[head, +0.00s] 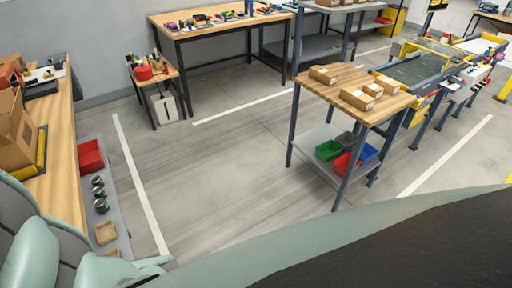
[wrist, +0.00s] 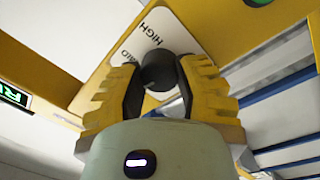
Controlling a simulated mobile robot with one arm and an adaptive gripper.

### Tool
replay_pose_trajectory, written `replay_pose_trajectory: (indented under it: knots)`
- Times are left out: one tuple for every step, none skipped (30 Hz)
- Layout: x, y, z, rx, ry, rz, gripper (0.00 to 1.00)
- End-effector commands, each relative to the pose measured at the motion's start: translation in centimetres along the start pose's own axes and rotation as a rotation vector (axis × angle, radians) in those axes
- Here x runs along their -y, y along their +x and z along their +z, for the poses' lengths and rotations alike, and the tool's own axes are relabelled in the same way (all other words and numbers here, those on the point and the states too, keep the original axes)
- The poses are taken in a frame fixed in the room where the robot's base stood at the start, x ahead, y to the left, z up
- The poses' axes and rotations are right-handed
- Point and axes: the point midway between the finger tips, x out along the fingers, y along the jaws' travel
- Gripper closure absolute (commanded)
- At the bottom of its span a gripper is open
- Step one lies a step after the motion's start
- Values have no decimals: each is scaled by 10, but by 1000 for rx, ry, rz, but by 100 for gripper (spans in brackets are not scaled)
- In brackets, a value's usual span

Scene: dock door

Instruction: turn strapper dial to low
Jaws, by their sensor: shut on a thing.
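The strapper dial (wrist: 158,70) is a dark round knob in the wrist view, in front of a white label plate (wrist: 178,28). The plate reads HIGH, with what looks like MID beside the dial, and lies on a yellow panel. My gripper (wrist: 157,76) has yellow ribbed fingers with dark inner pads, shut on the dial from both sides. The lower part of the plate and any low mark are hidden behind the dial and fingers. I cannot tell which mark the dial points to. Neither dial nor gripper can be made out in the head view.
A green-lit display (wrist: 14,95) is at the left of the wrist view. A dark round part (wrist: 258,2) sits at its top edge. In the head view, a wooden-topped table (head: 345,87) carries several cartons, with bins below. Open floor (head: 215,165) lies left of it.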

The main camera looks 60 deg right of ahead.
Motion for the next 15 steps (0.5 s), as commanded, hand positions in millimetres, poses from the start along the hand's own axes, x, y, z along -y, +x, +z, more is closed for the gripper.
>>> replay_pose_trajectory:
  knots:
    - [4,0,1,-8,-32,-4,100]
    - [4,0,1,-9,-48,-3,100]
    - [4,0,1,-11,-67,-3,100]
    - [4,0,0,-12,-82,-3,100]
    - [4,0,0,-13,-96,-3,100]
    - [3,0,0,-14,-111,-2,100]
    - [3,0,0,-14,-121,-2,100]
    - [3,0,0,-14,-129,-2,100]
    - [3,0,0,-14,-140,-1,100]
    - [2,0,0,-15,-147,-1,100]
    - [2,0,0,-15,-154,-2,100]
    - [2,0,0,-15,-161,-2,100]
    - [2,0,0,-15,-166,-2,100]
    - [2,0,0,-16,-169,-2,100]
    - [2,0,0,-16,-173,-2,100]
